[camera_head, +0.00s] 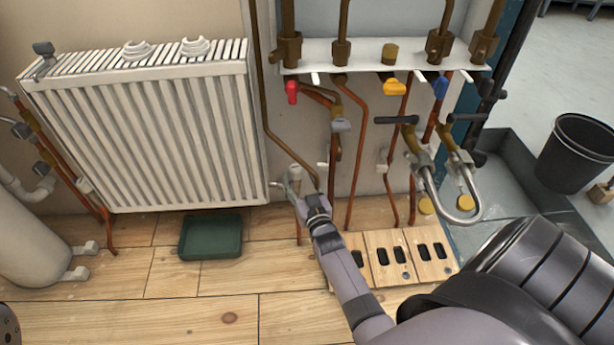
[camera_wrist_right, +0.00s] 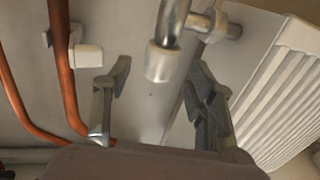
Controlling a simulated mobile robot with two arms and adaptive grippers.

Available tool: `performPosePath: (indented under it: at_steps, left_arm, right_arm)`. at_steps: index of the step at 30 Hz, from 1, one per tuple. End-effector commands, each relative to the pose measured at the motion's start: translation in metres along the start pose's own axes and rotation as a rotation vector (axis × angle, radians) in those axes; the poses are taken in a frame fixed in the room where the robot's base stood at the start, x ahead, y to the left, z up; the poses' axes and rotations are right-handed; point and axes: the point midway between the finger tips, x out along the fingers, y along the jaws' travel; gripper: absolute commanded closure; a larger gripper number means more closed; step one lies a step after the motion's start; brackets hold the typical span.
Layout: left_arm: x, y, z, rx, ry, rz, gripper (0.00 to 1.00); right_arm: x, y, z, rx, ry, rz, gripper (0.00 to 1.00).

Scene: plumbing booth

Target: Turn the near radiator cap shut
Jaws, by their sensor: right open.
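The near radiator cap (camera_head: 295,172) is a small white cylinder on the valve at the lower right corner of the radiator (camera_head: 160,130). In the right wrist view the white cap (camera_wrist_right: 163,62) hangs on the end of a grey metal pipe. My right gripper (camera_head: 297,193) is just below the cap, partly hidden by its own wrist in the head view. In the right wrist view its two fingers (camera_wrist_right: 162,92) are spread on either side of the cap, with gaps on both sides. They appear not to touch it. My left gripper is not in view.
Copper pipes (camera_head: 355,150) run down the wall right of the cap. A green tray (camera_head: 211,237) lies on the wooden floor under the radiator. Wooden plates with dark slots (camera_head: 391,238) lie right of my forearm. A black bucket (camera_head: 577,150) stands far right.

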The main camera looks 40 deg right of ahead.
Motion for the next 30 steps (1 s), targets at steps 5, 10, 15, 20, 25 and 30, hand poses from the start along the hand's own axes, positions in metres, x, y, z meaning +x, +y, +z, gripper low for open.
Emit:
performPosePath:
  at_steps: [5, 10, 15, 20, 25, 30]
  left_arm:
    - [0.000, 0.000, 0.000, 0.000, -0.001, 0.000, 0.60]
    - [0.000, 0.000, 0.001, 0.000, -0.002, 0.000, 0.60]
    - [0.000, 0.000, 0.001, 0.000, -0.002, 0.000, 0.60]
    - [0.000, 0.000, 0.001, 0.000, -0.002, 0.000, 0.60]
    - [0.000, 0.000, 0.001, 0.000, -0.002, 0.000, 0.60]
    - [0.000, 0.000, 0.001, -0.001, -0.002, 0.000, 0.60]
  right_arm:
    - [-0.041, 0.000, 0.001, 0.000, -0.003, 0.000, 0.49]
    - [-0.067, 0.000, 0.001, 0.000, -0.001, 0.001, 0.49]
    - [-0.079, 0.000, 0.000, 0.000, 0.000, 0.001, 0.49]
    - [-0.080, 0.000, 0.000, 0.001, 0.000, 0.001, 0.49]
    - [-0.080, 0.000, 0.000, 0.000, 0.000, 0.001, 0.49]
    - [-0.079, 0.000, 0.000, 0.000, 0.000, 0.001, 0.49]
